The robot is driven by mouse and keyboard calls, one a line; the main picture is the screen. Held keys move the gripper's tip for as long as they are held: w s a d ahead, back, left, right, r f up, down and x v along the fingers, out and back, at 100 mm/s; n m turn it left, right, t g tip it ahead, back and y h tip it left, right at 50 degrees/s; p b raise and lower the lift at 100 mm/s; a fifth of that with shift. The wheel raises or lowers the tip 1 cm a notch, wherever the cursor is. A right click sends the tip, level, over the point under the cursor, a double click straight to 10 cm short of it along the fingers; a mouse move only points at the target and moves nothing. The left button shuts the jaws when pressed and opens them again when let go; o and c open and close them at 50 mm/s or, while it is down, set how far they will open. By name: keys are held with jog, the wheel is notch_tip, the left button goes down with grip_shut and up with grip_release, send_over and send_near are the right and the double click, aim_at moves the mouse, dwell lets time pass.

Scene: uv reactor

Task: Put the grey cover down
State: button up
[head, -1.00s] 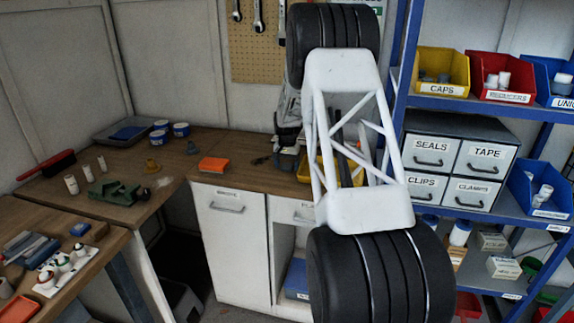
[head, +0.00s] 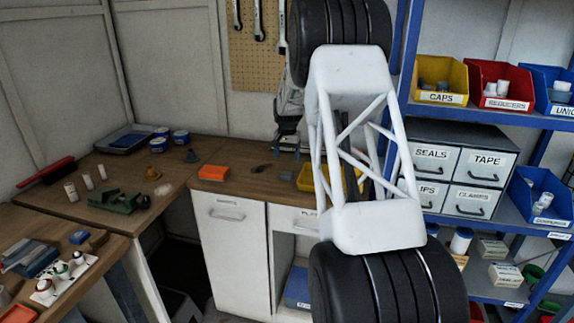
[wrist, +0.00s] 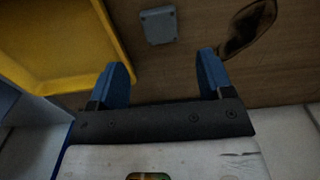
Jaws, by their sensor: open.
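The grey cover (wrist: 158,25) is a small, flat, squarish piece with rounded corners. In the wrist view it lies on the wooden counter top (wrist: 200,85), ahead of my gripper (wrist: 162,72). The blue fingers of my gripper are wide apart with nothing between them, and the cover is clear of both. In the head view my gripper (head: 286,150) hangs over the back counter, left of the yellow tray (head: 306,179).
The yellow tray (wrist: 70,75) is close on the left in the wrist view. A dark, looped object (wrist: 245,28) lies to the right of the cover. An orange box (head: 213,172) stands farther left on the counter. The blue shelf rack (head: 401,70) rises at the right.

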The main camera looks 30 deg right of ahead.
jog(key=shift+r, duration=2.1)
jog(key=s+a+r+n, duration=0.1)
jog(key=s+a+r, duration=0.4)
jog(key=s+a, duration=0.35)
jog(key=s+a+r+n+t, duration=0.1)
jog(key=s+a+r+n, duration=0.1)
jog(key=s+a+r, duration=0.5)
jog(key=s+a+r+n, duration=0.1)
jog(key=s+a+r, duration=0.1)
jog(key=s+a, duration=0.75)
jog(key=s+a+f+n, duration=0.1)
jog(key=s+a, duration=0.2)
jog(key=s, duration=0.7)
jog(key=s+a+f+n+t, duration=0.1)
jog(key=s+a, duration=0.3)
jog(key=s, duration=0.6)
jog(key=s+a+f+n, duration=0.2)
jog(key=s+a+f, duration=0.1)
jog(key=s, duration=0.7)
jog(key=shift+s+a+n+t, duration=0.3)
jog(key=shift+a+n, duration=0.1)
